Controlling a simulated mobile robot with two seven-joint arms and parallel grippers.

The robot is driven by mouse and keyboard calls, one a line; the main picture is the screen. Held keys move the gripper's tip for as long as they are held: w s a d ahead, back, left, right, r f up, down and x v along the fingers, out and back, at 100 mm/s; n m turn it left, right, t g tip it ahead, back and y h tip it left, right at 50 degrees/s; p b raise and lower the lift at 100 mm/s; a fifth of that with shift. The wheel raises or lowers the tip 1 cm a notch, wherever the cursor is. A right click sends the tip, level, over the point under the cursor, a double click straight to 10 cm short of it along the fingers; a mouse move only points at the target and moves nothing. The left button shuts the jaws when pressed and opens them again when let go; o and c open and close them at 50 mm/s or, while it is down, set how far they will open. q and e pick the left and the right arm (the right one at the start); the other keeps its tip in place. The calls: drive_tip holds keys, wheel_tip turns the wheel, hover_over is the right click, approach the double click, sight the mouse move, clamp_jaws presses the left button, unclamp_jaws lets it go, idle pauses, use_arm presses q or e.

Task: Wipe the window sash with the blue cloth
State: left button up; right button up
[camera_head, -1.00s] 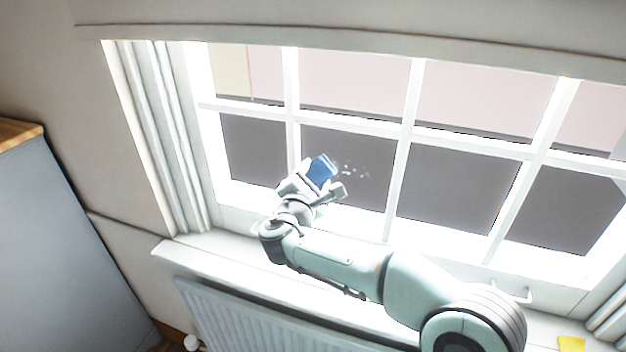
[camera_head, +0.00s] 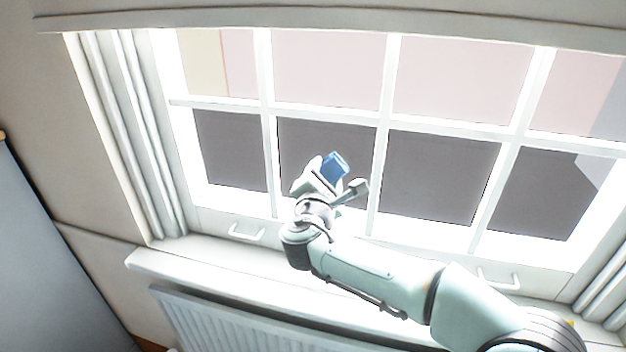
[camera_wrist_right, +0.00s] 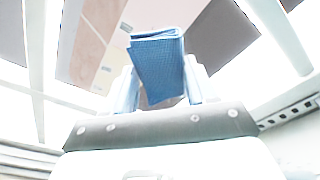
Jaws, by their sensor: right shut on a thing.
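The window sash (camera_head: 386,150) is white, with muntins dividing it into several panes. My right gripper (camera_head: 340,178) is shut on the folded blue cloth (camera_head: 335,166), in front of a lower pane left of the middle. In the right wrist view the cloth (camera_wrist_right: 158,65) stands out between the two fingers of the gripper (camera_wrist_right: 163,92), toward the glass. I cannot tell whether the cloth touches the pane. Small pale specks (camera_wrist_right: 106,68) show near the cloth in the wrist view; I cannot make them out in the head view. My left gripper is out of view.
The white sill (camera_head: 190,262) runs below the sash, with a radiator (camera_head: 215,320) under it. Sash handles (camera_head: 246,232) stick out along the bottom rail. A curtain (camera_head: 125,140) hangs at the left. A grey-blue cabinet (camera_head: 45,270) stands at the lower left.

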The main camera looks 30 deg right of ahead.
drive_tip(key=shift+s+d+b, duration=1)
drive_tip(key=shift+s+d, duration=0.6)
drive_tip(key=shift+s, duration=0.25)
drive_tip(key=shift+a, duration=0.1)
drive_tip(key=b, duration=0.1)
approach(349, 172)
drive_tip(key=shift+w+a+f, duration=0.1)
drive_tip(key=shift+w+f, duration=0.2)
drive_tip(key=shift+f, duration=0.1)
drive_tip(key=shift+a, duration=0.1)
drive_tip(key=b+v, duration=0.1)
drive_tip(key=v, duration=0.1)
drive_tip(key=shift+s+a+f, duration=0.15)
drive_tip(key=shift+s+a, duration=0.1)
drive_tip(key=shift+a, duration=0.05)
